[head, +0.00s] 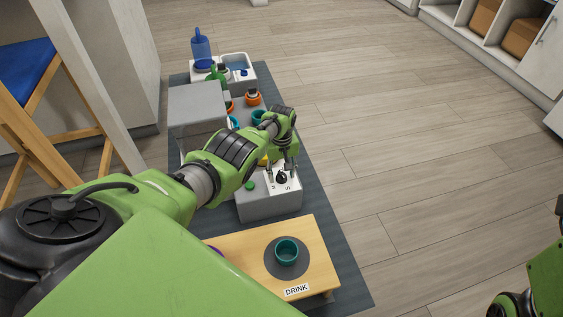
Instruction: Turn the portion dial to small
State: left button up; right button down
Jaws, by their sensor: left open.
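The portion dial (281,178) is a small black knob on a white plate, on top of a grey box (268,207). Small dark letters stand around it; an S seems to show on its near right side, but the pointer's direction is too small to read. My left gripper (281,169) reaches over the box from the left and points down. Its fingers are open, one on each side of the dial; whether they touch it I cannot tell. My right gripper is not in view; only part of the right arm shows at the lower right.
A green button (249,185) sits on the box left of the dial. In front is a wooden stand (315,245) marked DRINK with a teal bowl (287,250). The floor to the right is clear.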

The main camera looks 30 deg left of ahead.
aim_at(282, 174)
pick_arm(q)
notch_tip(282, 174, up, 12)
dwell(0.6)
jog(key=shift+f, duration=0.15)
dwell(0.3)
